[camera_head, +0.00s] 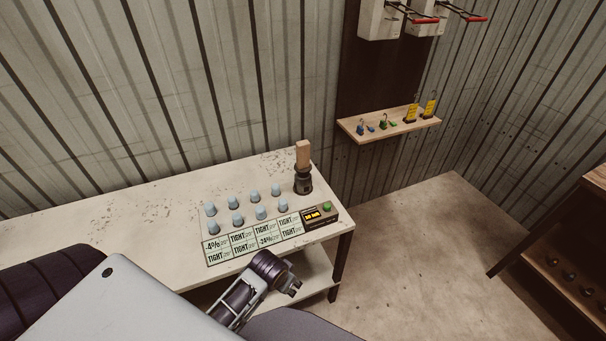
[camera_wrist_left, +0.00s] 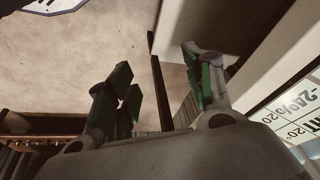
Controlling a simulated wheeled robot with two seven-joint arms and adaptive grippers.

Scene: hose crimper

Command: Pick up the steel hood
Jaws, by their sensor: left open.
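No object is clearly recognisable as the steel hood in these views. The nearest candidates are several pale blue-grey domed caps (camera_head: 234,197) standing in two rows on a board on the table, and a dark metal cylinder (camera_head: 303,182) with a wooden block on top behind them. My left gripper (camera_head: 290,287) is in front of the table's front edge, near the labelled front of the board and apart from the caps. In the left wrist view its two green-padded fingers (camera_wrist_left: 158,84) are spread with nothing between them. My right gripper is not visible.
The worn white table (camera_head: 130,235) has free room at left. Labels (camera_head: 255,238) reading TIGHT and percentages line the board. A small box (camera_head: 320,216) with an orange display and green button sits at right. A wall shelf (camera_head: 390,124) holds small items. Floor (camera_head: 430,250) is clear.

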